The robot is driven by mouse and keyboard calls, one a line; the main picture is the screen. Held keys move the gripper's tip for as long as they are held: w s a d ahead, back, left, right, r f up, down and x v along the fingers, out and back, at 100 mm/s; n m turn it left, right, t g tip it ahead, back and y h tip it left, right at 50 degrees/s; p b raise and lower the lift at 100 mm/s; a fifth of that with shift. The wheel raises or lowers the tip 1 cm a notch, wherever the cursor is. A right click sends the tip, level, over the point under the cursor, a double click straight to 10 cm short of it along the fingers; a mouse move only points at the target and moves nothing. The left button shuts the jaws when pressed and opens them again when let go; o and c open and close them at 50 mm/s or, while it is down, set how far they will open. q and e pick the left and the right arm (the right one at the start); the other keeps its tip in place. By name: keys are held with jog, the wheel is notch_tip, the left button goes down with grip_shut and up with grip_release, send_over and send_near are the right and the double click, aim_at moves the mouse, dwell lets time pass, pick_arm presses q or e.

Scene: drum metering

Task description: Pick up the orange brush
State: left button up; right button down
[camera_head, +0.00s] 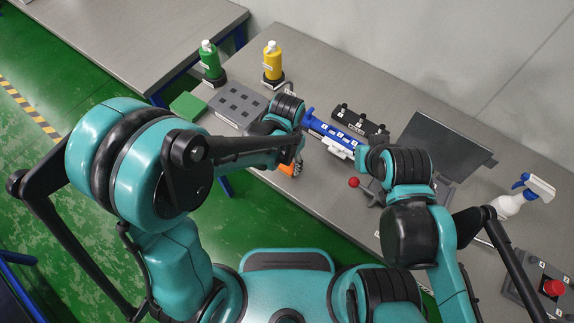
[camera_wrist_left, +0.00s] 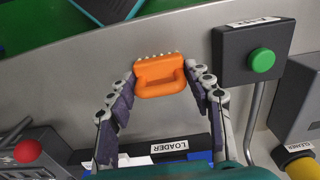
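The orange brush (camera_wrist_left: 160,78) lies between the fingertips of my left gripper (camera_wrist_left: 162,76) in the left wrist view, with a row of pale bristle tufts along its far edge. Both fingertips appear to touch its sides. In the head view the brush (camera_head: 288,169) shows as a small orange patch under my left gripper (camera_head: 297,158), near the front edge of the table. Most of it is hidden there by the arm. My right arm reaches over the table at the right; its wrist hides its fingers, so their opening cannot be told.
A blue loader (camera_head: 335,133) and a red-knobbed lever (camera_head: 354,182) stand right of the brush. A grey holed block (camera_head: 236,104), green bottle (camera_head: 210,63) and yellow bottle (camera_head: 272,62) are at the left. A green-button box (camera_wrist_left: 262,60) stands close beside my left fingers.

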aim_at(287, 160)
pick_arm(q)
jog(key=shift+r, duration=0.1)
notch_tip(287, 160, up, 4)
jog(key=shift+r+p, duration=0.15)
jog(key=shift+p, duration=0.8)
jog(key=s+d+r+p, duration=0.1)
jog(key=s+d+r, duration=0.1)
jog(key=d, duration=0.3)
jog(key=s+d+r+p, duration=0.1)
jog(key=s+d+r, duration=0.1)
jog(key=d+r, duration=0.2)
jog(key=shift+s+d+r, duration=0.2)
jog(key=shift+d+r, duration=0.1)
jog(key=shift+d, duration=0.65)
jog(key=o, duration=0.5)
jog(key=c, duration=0.4)
